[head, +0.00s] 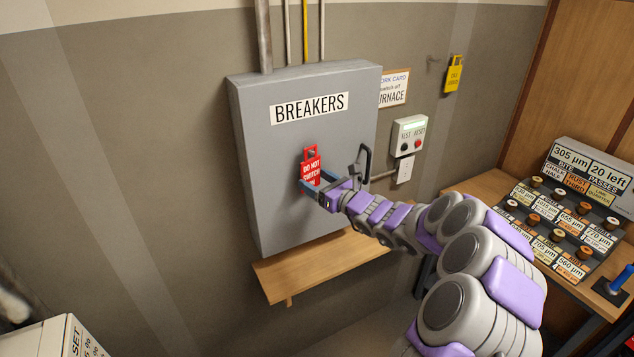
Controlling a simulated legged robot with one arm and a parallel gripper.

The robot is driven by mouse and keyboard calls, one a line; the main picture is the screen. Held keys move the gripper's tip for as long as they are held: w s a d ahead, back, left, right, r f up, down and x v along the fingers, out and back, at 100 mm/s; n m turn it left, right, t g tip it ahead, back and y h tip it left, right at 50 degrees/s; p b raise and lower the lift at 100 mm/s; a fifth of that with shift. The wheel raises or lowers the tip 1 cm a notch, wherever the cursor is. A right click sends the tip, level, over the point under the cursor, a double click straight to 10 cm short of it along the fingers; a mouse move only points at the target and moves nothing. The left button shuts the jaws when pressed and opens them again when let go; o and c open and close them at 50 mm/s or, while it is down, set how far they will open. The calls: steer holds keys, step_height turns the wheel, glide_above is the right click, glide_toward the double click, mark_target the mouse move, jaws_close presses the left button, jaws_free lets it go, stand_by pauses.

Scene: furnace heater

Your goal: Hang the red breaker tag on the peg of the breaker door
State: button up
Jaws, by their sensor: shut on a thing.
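The grey breaker box (285,185) with a closed door labelled BREAKERS hangs on the wall. The red breaker tag (311,164), with white lettering, is upright in front of the door, below the label. A small grey peg (311,152) shows at the hole in the tag's top; I cannot tell whether the tag's weight rests on it. My gripper (311,184) is at the tag's lower part, shut on it, and hides part of its lettering.
A wooden shelf (325,265) sits under the box. A desk with a labelled rack (565,228) stands far right.

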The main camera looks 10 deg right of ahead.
steer(key=o, duration=1)
steer(key=shift+a, duration=0.2)
steer(key=shift+c, duration=0.2)
steer(key=v, duration=1.7)
steer(key=s+a+r+n+g+y+b, duration=0.1)
steer(key=s+a+n+g+y, duration=0.15)
steer(key=s+a+n, duration=0.35)
steer(key=s+a+r+n+g+y, duration=0.15)
steer(key=a+n+g, duration=0.25)
steer(key=a, duration=0.4)
steer(key=s+a+f+n+g+h+b, duration=0.1)
steer(key=s+a+f+n+g+b, duration=0.15)
steer(key=s+a+n+g, duration=0.75)
steer(key=s+d+f+n+h, duration=0.1)
steer(key=s+f+n+h, duration=0.15)
steer(key=s, duration=0.45)
steer(key=s+d+f+n+h, duration=0.1)
steer(key=s+f+n+h, duration=0.15)
steer(key=s, duration=0.45)
steer(key=s+d+f+n+h+b, duration=0.2)
steer(key=s+d+f+n+h, duration=0.2)
steer(key=d, duration=0.9)
steer(key=s+h, duration=0.3)
steer(key=s, duration=0.2)
steer(key=shift+s+f+h+b, duration=0.15)
steer(key=shift+s+h+b, duration=0.25)
